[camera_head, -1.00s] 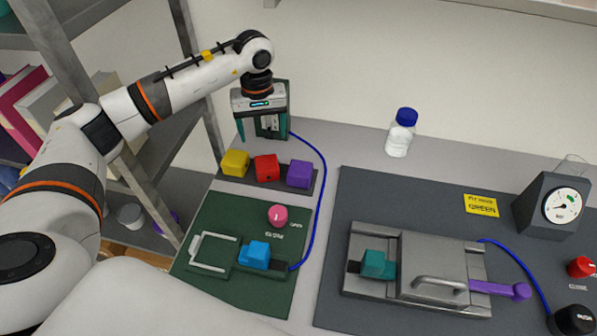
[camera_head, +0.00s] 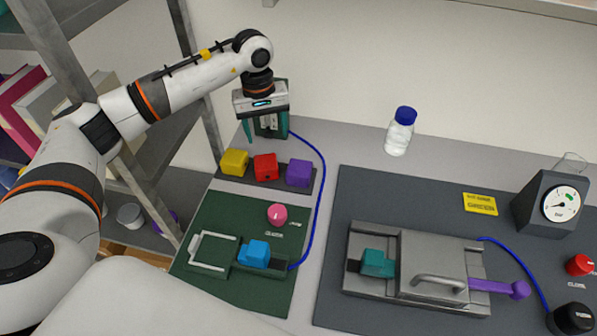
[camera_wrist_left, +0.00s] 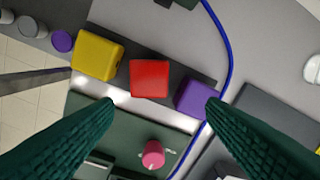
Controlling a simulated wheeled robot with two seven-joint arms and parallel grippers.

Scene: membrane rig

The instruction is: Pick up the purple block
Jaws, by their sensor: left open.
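The purple block (camera_head: 299,173) sits at the right end of a dark tray (camera_head: 276,184), beside a red block (camera_head: 265,167) and a yellow block (camera_head: 234,162). In the left wrist view the purple block (camera_wrist_left: 195,97) lies near the tip of the right finger, which overlaps its lower edge in the picture. My left gripper (camera_head: 266,137) is open and empty, pointing down above and behind the row of blocks. Its two green fingers (camera_wrist_left: 160,108) show wide apart in the wrist view. My right gripper is not in view.
A blue cable (camera_head: 324,185) runs just right of the tray. A green panel with a pink knob (camera_head: 277,214) and a blue block (camera_head: 257,254) lies in front. A metal rig (camera_head: 415,270) stands on a dark mat at right. A bottle (camera_head: 400,133) stands behind.

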